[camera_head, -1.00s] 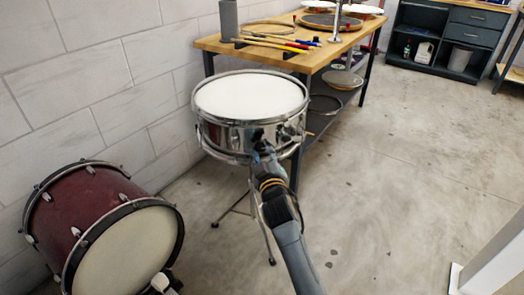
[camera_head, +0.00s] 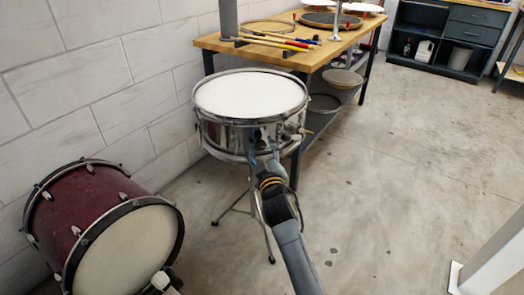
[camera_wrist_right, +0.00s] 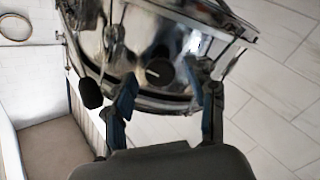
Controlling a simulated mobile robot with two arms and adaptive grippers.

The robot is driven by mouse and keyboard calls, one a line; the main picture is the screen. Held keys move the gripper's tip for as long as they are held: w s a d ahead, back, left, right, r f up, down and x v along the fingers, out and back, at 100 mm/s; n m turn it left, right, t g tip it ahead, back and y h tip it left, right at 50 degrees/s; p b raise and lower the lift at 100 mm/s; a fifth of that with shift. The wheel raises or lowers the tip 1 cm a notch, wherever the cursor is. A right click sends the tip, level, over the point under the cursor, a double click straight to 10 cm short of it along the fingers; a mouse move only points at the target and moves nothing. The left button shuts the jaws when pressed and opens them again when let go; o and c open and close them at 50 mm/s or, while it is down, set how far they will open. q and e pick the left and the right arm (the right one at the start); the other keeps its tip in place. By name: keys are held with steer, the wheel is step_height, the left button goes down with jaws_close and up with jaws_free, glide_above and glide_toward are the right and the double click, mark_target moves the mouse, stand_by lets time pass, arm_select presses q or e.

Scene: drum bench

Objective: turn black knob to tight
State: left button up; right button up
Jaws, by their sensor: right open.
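A snare drum with a white head and chrome shell (camera_head: 250,95) stands on a tripod stand in the middle of the head view. The black knob, round with a pale line across its face, shows on the chrome shell in the right wrist view (camera_wrist_right: 158,72). My right gripper (camera_head: 262,158) is open at the near side of the drum. In the wrist view the right gripper's fingers (camera_wrist_right: 163,90) stand to either side of the knob, with a gap around it. I cannot tell whether they touch the shell. My left gripper is not in view.
A dark red bass drum (camera_head: 85,215) lies on its side at the lower left. A wooden workbench (camera_head: 300,58) with sticks and drum parts stands behind the snare. A dark elongated part (camera_wrist_right: 91,93) hangs left of the fingers.

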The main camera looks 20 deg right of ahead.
steer(key=s+a, duration=0.1)
steer(key=s, duration=1.1)
steer(key=shift+a, duration=0.25)
